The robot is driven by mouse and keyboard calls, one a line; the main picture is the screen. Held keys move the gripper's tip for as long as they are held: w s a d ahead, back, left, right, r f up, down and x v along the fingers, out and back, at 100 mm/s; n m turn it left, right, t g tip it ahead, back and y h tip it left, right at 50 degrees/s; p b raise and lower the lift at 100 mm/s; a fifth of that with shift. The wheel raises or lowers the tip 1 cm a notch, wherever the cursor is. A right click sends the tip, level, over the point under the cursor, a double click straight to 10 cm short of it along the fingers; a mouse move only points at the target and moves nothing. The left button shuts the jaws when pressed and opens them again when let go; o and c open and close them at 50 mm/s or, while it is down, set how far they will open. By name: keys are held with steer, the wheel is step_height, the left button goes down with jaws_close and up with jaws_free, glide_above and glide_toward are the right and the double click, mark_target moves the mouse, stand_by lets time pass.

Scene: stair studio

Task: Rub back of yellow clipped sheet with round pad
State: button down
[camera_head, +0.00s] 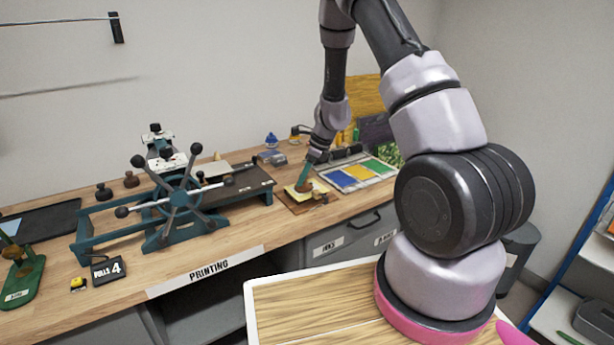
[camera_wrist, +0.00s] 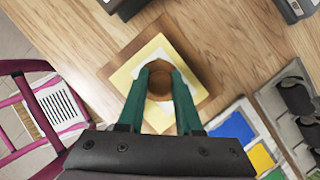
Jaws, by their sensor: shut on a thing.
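The yellow sheet (camera_wrist: 130,77) lies flat on a brown wooden board on the bench. It has a paler square in its middle. The round brown pad (camera_wrist: 160,82) is between the two green fingers of my gripper (camera_wrist: 160,75), which is shut on it, over the middle of the sheet. Whether the pad touches the sheet I cannot tell. In the head view my gripper (camera_head: 305,178) points down at the small board, and the sheet (camera_head: 291,193) shows beside it. A clip on the sheet is not clear in either view.
A teal press with a spoked wheel (camera_head: 184,197) stands left of the board on the wooden bench. A tray of blue, yellow and green colours (camera_head: 362,174) is close to the right. A pink-framed thing (camera_wrist: 52,108) shows left in the wrist view.

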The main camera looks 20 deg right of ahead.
mark_target(309, 183)
steer(key=shift+s+a+f, duration=0.1)
steer(key=shift+s+a, duration=0.1)
steer(key=shift+a, duration=0.35)
steer(key=shift+s+a, duration=0.15)
steer(key=shift+a, duration=0.35)
steer(key=shift+w+d, duration=0.2)
steer(key=shift+d, duration=0.45)
steer(key=shift+w+d, duration=0.25)
steer(key=shift+d, duration=0.45)
steer(key=shift+w+d, duration=0.2)
steer(key=shift+d, duration=0.45)
steer(key=shift+d, duration=0.1)
steer(key=shift+w+d, duration=0.3)
steer(key=shift+d, duration=0.5)
steer(key=shift+s+a, duration=0.2)
steer(key=shift+a, duration=0.45)
steer(key=shift+s+a, duration=0.25)
steer(key=shift+a, duration=0.45)
steer(key=shift+s+a, duration=0.2)
steer(key=shift+a, duration=0.45)
steer(key=shift+a, duration=0.1)
steer(key=shift+s+a, duration=0.3)
steer(key=shift+a, duration=0.5)
steer(key=shift+r, duration=0.2)
